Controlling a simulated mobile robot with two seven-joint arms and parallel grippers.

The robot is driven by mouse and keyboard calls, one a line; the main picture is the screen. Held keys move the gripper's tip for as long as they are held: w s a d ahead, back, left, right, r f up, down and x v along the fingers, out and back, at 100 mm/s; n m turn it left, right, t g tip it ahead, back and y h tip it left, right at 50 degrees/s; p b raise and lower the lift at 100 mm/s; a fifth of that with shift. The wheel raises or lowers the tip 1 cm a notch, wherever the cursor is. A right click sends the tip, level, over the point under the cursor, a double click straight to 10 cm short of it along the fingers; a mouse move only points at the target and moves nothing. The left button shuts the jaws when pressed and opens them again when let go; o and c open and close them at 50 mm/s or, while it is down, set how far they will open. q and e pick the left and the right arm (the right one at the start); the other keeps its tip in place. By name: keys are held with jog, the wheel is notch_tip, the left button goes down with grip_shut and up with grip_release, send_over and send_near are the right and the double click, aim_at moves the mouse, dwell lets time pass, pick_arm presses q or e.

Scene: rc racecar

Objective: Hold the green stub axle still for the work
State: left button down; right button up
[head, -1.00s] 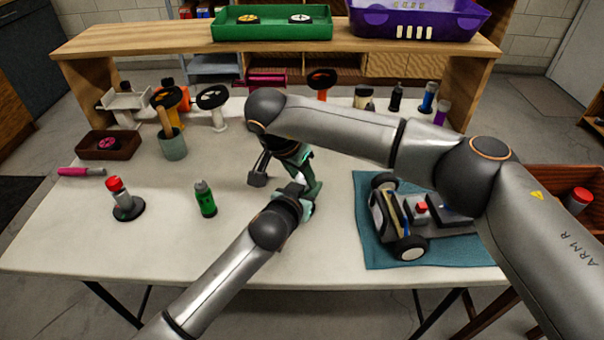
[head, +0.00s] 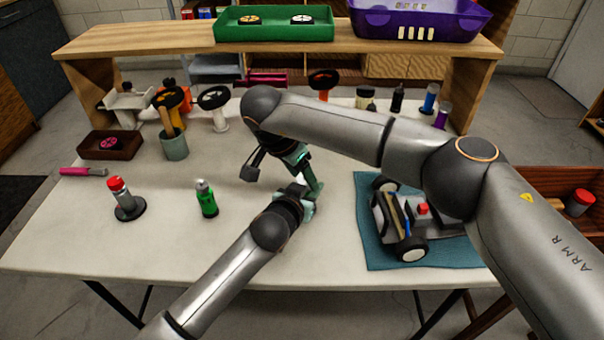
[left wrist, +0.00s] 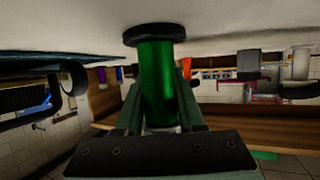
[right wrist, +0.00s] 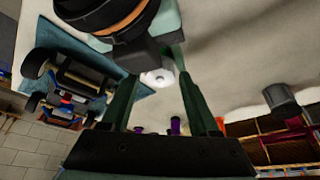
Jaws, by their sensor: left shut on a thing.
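The green stub axle (left wrist: 157,85) stands upright between the fingers of my left gripper in the left wrist view, with a dark round flange at one end against the pale tabletop. My left gripper (head: 306,196) is shut on it, low over the middle of the table. In the head view the grippers mostly hide the axle. My right gripper (right wrist: 158,85) is open, its fingers apart, just above and beside the left gripper. A pale round end (right wrist: 157,77), seemingly the axle's, shows between the right fingers; I cannot tell whether they touch it.
The racecar (head: 405,222) sits on a teal mat (head: 380,258) to the right, partly behind my right arm. The front middle of the table is clear.

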jog(key=shift+o, duration=0.9)
jog(key=v, duration=1.2)
jog(key=shift+d, duration=0.1)
jog(key=w+d+m+g+y, duration=0.45)
jog(key=d+m+y, duration=0.2)
jog(key=d, duration=0.25)
jog(key=shift+n+y, duration=0.25)
jog(key=shift+y, duration=0.3)
jog(key=x, duration=0.7)
jog(key=w+x, duration=0.1)
jog(key=x, duration=0.3)
jog(key=shift+f, duration=0.45)
